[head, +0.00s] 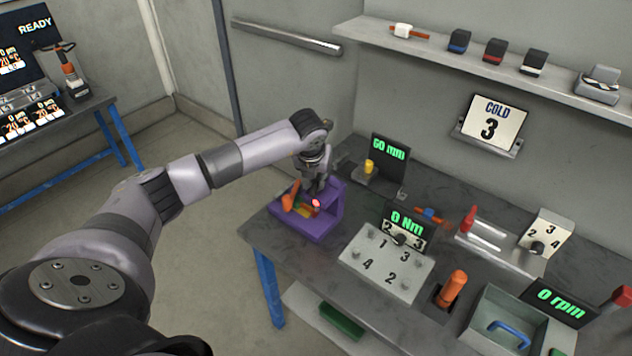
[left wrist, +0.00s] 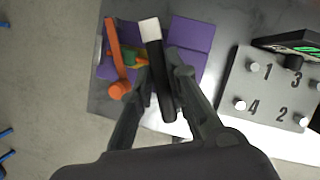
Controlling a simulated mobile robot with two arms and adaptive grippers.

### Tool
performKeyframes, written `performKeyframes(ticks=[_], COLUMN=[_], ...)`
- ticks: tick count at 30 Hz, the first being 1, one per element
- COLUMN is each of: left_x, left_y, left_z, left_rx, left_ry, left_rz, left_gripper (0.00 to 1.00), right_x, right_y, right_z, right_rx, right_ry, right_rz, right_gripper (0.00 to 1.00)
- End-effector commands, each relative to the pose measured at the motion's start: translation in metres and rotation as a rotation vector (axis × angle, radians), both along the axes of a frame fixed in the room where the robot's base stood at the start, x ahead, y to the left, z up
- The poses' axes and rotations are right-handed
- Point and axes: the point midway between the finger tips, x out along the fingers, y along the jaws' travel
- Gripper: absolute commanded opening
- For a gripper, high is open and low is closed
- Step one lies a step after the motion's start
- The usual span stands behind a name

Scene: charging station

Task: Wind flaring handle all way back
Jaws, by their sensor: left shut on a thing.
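A purple flaring block (head: 330,208) stands at the left end of the bench; it also shows in the left wrist view (left wrist: 190,34). An orange handle (head: 290,196) with a rounded knob is at its left side; in the left wrist view the handle (left wrist: 114,55) lies left of the fingers. Green and yellow parts (left wrist: 130,58) sit beside it. My left gripper (head: 315,186) is over the block. In the left wrist view its fingers (left wrist: 159,66) close around a dark rod (left wrist: 157,60) with a pale end, apart from the orange handle. My right gripper is out of view.
A "60 mm" display (head: 389,152) with a yellow-topped piece (head: 369,167) stands behind the block. A numbered plate (head: 385,262) and a "0 Nm" display (head: 408,222) stand to the right. An orange upright grip (head: 453,288) and a grey bin (head: 478,320) are farther right.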

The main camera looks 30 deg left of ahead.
Motion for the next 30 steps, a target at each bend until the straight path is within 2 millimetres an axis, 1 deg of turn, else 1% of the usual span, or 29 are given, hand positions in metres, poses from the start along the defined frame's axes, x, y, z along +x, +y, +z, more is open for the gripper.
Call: performKeyframes(ticks=[1, 15, 24, 30], left_x=[0.002, 0.003, 0.004, 0.004], left_y=[-0.001, -0.003, -0.003, -0.003], left_z=[-0.003, -0.002, -0.001, 0.0], left_rx=[0.0, -0.002, -0.001, -0.001], left_ry=[-0.004, -0.005, -0.004, -0.004], left_rz=[0.043, 0.488, 0.722, 0.822], left_gripper=[0.0, 0.0, 0.0, 0.0], right_x=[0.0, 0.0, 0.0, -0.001], right_y=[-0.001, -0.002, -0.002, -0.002], right_z=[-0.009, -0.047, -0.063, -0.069], right_rx=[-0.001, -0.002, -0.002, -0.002], right_ry=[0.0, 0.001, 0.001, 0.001], right_rz=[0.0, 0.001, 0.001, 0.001], right_gripper=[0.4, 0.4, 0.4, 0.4])
